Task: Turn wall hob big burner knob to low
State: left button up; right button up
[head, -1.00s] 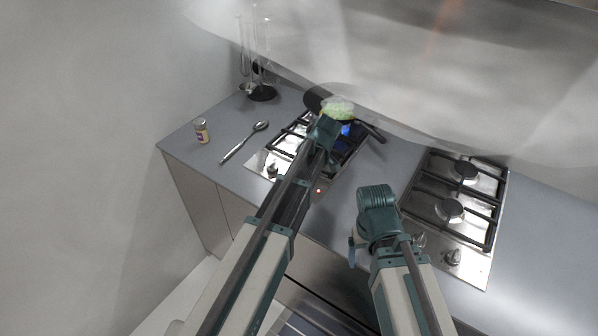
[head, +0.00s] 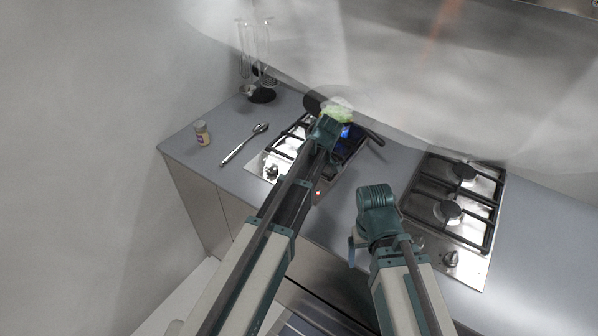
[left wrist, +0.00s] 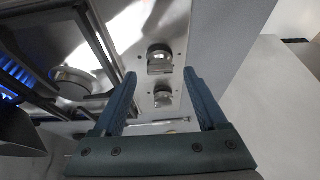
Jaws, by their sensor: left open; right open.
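The left hob (head: 256,166) is a steel plate with black grates, set in the counter. A blue flame (head: 346,130) burns under a dark pan (head: 374,136) on it and also shows in the left wrist view (left wrist: 14,76). Two metal knobs show in the left wrist view: one just beyond the fingertips (left wrist: 160,59), one between the fingers in the picture (left wrist: 163,97). No grip on either shows. My right gripper (head: 354,250) is open and empty, pointing down by the counter front.
A second hob (head: 480,240) with a knob (head: 450,258) is at the right. A spoon (head: 244,144) and a small jar (head: 202,134) lie and stand on the left counter. A utensil stand (head: 262,95) is at the back. The counter between the hobs is mostly clear.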

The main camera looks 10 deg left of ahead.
pick_arm(q)
jog(key=p+v, duration=1.1)
jog(key=v, duration=0.1)
jog(key=shift+d+r, duration=0.15)
jog(key=shift+r, duration=0.1)
jog(key=shift+s+f, duration=0.1)
jog(key=shift+s, duration=0.1)
jog(key=s+d+f+m+h+b, duration=0.1)
jog(key=s+d+f+m+b, duration=0.1)
jog(key=s+m, duration=0.4)
jog(key=s+d+f+m+g+h+b, duration=0.1)
jog(key=s+d+f+m+b, duration=0.1)
jog(key=s+m, duration=0.4)
jog(key=s+d+f+m+h+b, duration=0.1)
jog(key=s+d+f+m+b, duration=0.2)
jog(key=s+m, duration=0.3)
jog(key=s+f, duration=0.1)
jog(key=s, duration=0.3)
jog(key=shift+f+g, duration=0.3)
jog(key=shift+f, duration=0.05)
